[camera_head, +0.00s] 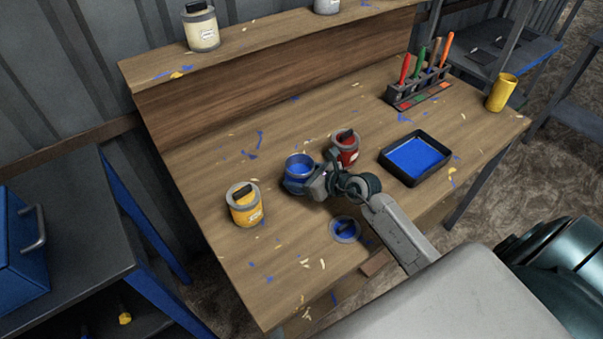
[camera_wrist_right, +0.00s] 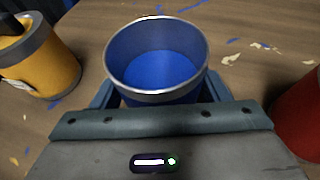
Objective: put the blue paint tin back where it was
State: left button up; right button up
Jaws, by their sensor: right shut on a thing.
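The blue paint tin (camera_head: 299,165) is open, upright and shows blue paint inside. It is on or just above the workbench, between the yellow and red tins; I cannot tell if its base touches the wood. My right gripper (camera_head: 301,182) is shut on it from the front. In the right wrist view the tin (camera_wrist_right: 156,65) sits between the two fingers, with its lower part hidden by the gripper. A round lid with blue paint on it (camera_head: 345,229) lies on the bench in front. My left gripper is not in view.
A yellow tin (camera_head: 245,206) stands left, a red tin (camera_head: 346,150) close at right. A black tray with blue paint (camera_head: 415,158), a tool rack (camera_head: 419,91) and a yellow cup (camera_head: 501,92) are further right. A cream tin (camera_head: 201,28) stands on the shelf (camera_head: 270,37).

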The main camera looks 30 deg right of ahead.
jog(key=shift+f, duration=0.1)
jog(key=o, duration=1.3)
jog(key=shift+o, duration=0.2)
jog(key=shift+s+d, duration=0.15)
jog(key=shift+s, duration=0.1)
jog(key=v, duration=1.1)
jog(key=shift+s, duration=0.1)
jog(key=shift+s+r, duration=0.1)
jog(key=shift+r, duration=0.15)
jog(key=shift+d, duration=0.1)
